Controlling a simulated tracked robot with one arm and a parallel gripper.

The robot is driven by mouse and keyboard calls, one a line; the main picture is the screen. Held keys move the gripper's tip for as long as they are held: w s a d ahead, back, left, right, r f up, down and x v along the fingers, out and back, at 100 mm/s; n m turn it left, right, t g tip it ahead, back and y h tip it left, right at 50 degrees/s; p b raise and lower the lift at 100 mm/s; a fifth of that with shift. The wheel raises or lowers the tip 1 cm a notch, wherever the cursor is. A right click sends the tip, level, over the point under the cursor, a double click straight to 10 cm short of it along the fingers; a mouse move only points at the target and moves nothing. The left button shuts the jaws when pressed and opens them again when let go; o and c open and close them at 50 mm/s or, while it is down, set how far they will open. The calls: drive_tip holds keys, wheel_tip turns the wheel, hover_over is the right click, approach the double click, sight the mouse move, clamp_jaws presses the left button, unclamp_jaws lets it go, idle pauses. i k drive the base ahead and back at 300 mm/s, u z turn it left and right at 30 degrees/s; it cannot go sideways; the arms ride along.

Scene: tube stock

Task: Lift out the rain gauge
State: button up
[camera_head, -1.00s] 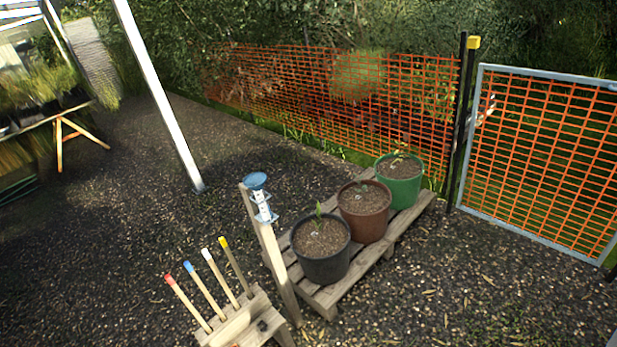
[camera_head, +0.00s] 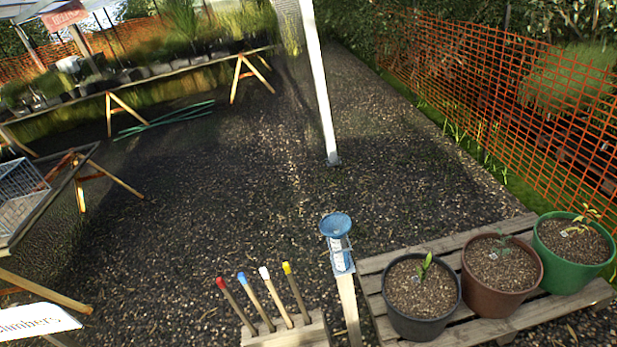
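The rain gauge (camera_head: 338,248) stands upright at the top of a wooden post (camera_head: 349,305), low and just right of the middle of the view. It has a blue funnel top and a pale clear tube with markings, seated in a light bracket on the post. My gripper does not show in this view, so its place relative to the gauge cannot be seen.
Left of the post, a wooden block (camera_head: 262,339) holds several colour-tipped stakes. Right of it, a pallet (camera_head: 455,243) bears black (camera_head: 422,325), brown (camera_head: 500,303) and green (camera_head: 574,267) pots. A white pole (camera_head: 322,90) rises beyond. Gravel between is open.

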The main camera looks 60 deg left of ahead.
sight(334, 226)
drive_tip(key=u, duration=0.4)
drive_tip(key=i, duration=0.9)
drive_tip(key=u, duration=0.45)
drive_tip(key=k, duration=0.95)
drive_tip(key=u, duration=0.2)
drive_tip(key=i, duration=0.95)
drive_tip(key=z, duration=0.1)
